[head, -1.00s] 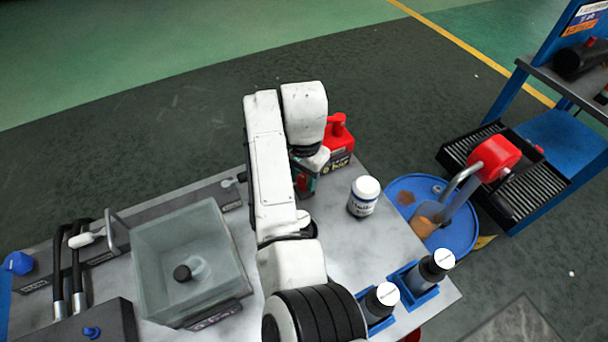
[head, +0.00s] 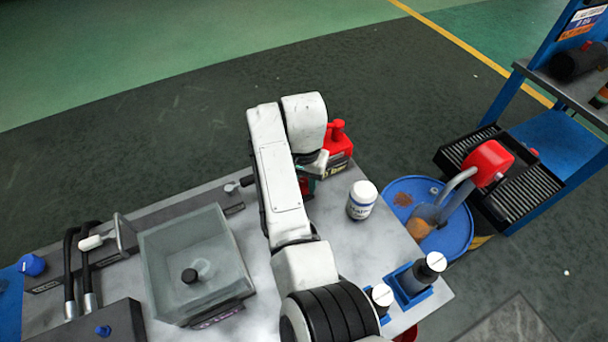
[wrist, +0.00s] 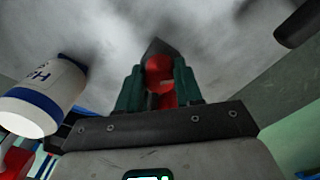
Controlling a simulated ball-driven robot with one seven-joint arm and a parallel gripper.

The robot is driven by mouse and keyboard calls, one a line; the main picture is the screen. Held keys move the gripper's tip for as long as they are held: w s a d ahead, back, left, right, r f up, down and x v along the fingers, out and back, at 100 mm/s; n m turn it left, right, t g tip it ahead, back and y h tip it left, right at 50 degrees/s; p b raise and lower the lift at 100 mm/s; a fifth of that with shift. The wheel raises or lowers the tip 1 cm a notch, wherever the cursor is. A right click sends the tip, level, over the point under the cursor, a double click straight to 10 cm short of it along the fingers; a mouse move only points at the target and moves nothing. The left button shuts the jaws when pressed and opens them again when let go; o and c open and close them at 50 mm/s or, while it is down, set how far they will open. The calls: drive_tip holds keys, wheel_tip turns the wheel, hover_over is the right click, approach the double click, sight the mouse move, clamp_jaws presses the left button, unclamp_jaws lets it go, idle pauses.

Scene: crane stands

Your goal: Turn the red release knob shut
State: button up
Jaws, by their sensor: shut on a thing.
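The red release knob (wrist: 159,65) shows in the wrist view as a rounded red piece between the two green fingers. My gripper (wrist: 160,90) is shut on it, with a finger on each side. A dark grey pointed part lies just beyond the knob, against the pale bench top. In the head view my gripper (head: 307,182) is at the bench's far edge, mostly hidden by my white arm, and the knob cannot be made out clearly there. The knob's turned angle cannot be told.
A red jug (head: 338,150) stands close behind my gripper. A white bottle (head: 361,202) is to its right, also in the wrist view (wrist: 45,95). A clear tank (head: 195,245) is to the left. Dark bottles in blue holders (head: 411,283) stand at the front right.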

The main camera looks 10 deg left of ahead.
drive_tip(key=n+p, duration=0.3)
drive_tip(key=n, duration=0.3)
drive_tip(key=shift+r+p, duration=0.2)
drive_tip(key=shift+p, duration=0.15)
drive_tip(key=n+p, duration=0.1)
drive_tip(key=n, duration=0.3)
drive_tip(key=n+p, duration=0.1)
drive_tip(key=n, duration=0.2)
drive_tip(key=shift+n, duration=0.4)
drive_tip(key=n, duration=0.3)
drive_tip(key=shift+n, duration=0.3)
drive_tip(key=n, duration=0.3)
drive_tip(key=shift+w+f+n+p, duration=0.1)
drive_tip(key=shift+n+p, duration=0.2)
drive_tip(key=shift+p, duration=0.05)
drive_tip(key=n, duration=0.5)
drive_tip(key=shift+n, duration=0.4)
drive_tip(key=o, duration=1)
